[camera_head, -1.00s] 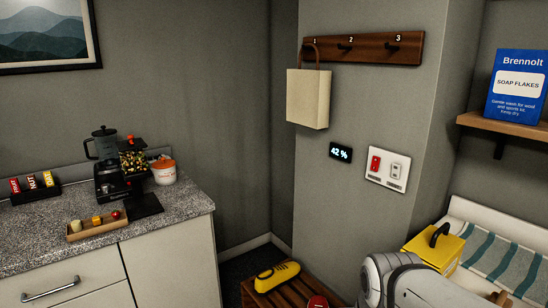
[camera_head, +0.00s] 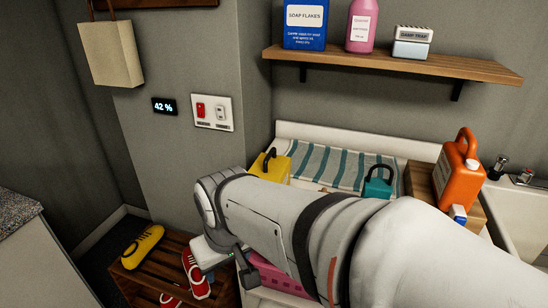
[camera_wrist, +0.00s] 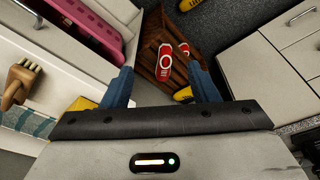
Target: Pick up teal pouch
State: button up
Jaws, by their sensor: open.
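A teal boxy item with a dark loop handle (camera_head: 378,184) stands on the right part of the striped towel in the head view. It is the only teal item of that kind I see, and I cannot tell whether it is the pouch. My arm covers the area just in front of it. My gripper (camera_wrist: 160,84) is open and empty in the wrist view, its two blue fingers apart, pointing toward the floor and shoe rack. It is well to the left of the teal item, which does not show in the wrist view.
A yellow handled item (camera_head: 270,167) sits at the left of the striped towel (camera_head: 325,166). An orange jug (camera_head: 460,178) stands right. A pink basket (camera_wrist: 88,28) and wooden brush (camera_wrist: 17,84) are near my gripper. Red shoes (camera_wrist: 166,62) lie on a slatted rack (camera_wrist: 150,62).

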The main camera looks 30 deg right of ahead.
aim_at(374, 187)
jog(key=z, duration=1.3)
jog(key=k, duration=0.45)
jog(key=z, duration=0.4)
jog(key=i, duration=0.5)
jog(key=k, duration=0.6)
jog(key=z, duration=0.55)
